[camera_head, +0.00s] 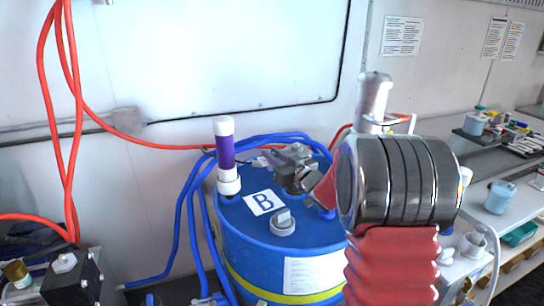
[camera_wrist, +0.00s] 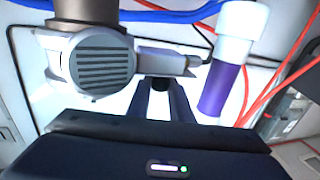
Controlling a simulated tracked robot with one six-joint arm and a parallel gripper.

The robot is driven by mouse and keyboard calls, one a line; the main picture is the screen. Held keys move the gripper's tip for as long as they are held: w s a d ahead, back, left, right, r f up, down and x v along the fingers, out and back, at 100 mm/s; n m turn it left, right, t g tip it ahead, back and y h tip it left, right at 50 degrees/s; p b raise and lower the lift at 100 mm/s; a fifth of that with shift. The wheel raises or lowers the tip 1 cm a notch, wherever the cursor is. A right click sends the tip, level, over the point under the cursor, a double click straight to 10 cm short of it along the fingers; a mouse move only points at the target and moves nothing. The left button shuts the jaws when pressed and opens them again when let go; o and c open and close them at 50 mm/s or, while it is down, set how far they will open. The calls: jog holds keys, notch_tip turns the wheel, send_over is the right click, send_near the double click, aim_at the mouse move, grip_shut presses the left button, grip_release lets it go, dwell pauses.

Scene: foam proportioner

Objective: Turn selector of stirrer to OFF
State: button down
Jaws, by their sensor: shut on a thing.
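The stirrer (camera_head: 292,165) is a grey motor unit on top of the blue drum (camera_head: 235,245) in the head view. In the wrist view the stirrer (camera_wrist: 100,65) is close, with its round vented end at left and a grey block reaching right. My gripper (camera_wrist: 162,88) has its dark fingers converged just below that block, shut on a small dark part that looks like the selector. The fingers hide most of the selector, so its setting cannot be read.
A white and purple cylinder (camera_head: 225,155) stands on the drum left of the stirrer, and close right of my fingers in the wrist view (camera_wrist: 222,85). Blue hoses and red cables run around the drum. A cluttered bench (camera_head: 500,215) lies at right.

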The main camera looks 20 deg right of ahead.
jog(key=shift+n+g+y, duration=0.4)
jog(key=shift+n+y, duration=0.5)
jog(key=shift+y, duration=0.4)
jog(key=shift+r+y, duration=0.1)
jog(key=shift+y, duration=0.2)
jog(key=c, duration=1.9)
grip_release()
jog(key=shift+o, duration=0.2)
jog(key=shift+s, duration=0.1)
jog(key=v, duration=1.3)
jog(key=shift+s+d, duration=0.25)
